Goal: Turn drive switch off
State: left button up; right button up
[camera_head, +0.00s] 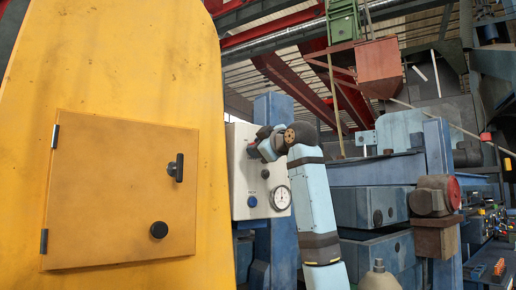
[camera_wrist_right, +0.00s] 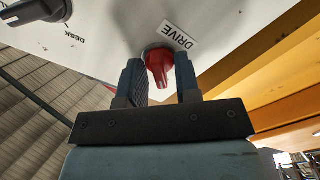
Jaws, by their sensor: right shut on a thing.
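The drive switch (camera_wrist_right: 158,66) is a red knob on a white panel, beside a label reading DRIVE (camera_wrist_right: 177,36) in the right wrist view. My right gripper (camera_wrist_right: 159,80) has one dark finger on each side of the knob and is shut on it. In the head view my right arm reaches up to the white control panel (camera_head: 240,192), and my right gripper (camera_head: 257,144) is at the panel's upper part. The gripper and wrist mostly hide the switch there. My left gripper is not in view.
A black knob (camera_wrist_right: 36,10) sits near a DESK label in the wrist view. The panel also carries a round gauge (camera_head: 280,197) and a blue button (camera_head: 252,201). A yellow housing with a door (camera_head: 120,190) stands close on the left. Blue machinery (camera_head: 370,205) fills the right.

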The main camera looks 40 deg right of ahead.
jog(key=o, duration=0.6)
jog(key=shift+c, duration=0.2)
jog(key=shift+s, duration=0.15)
jog(key=s+a+b, duration=0.1)
jog(key=s+b, duration=0.2)
jog(key=s, duration=1)
jog(key=shift+s+a+b, duration=0.25)
jog(key=shift+s+b, duration=0.05)
jog(key=shift+b, duration=0.1)
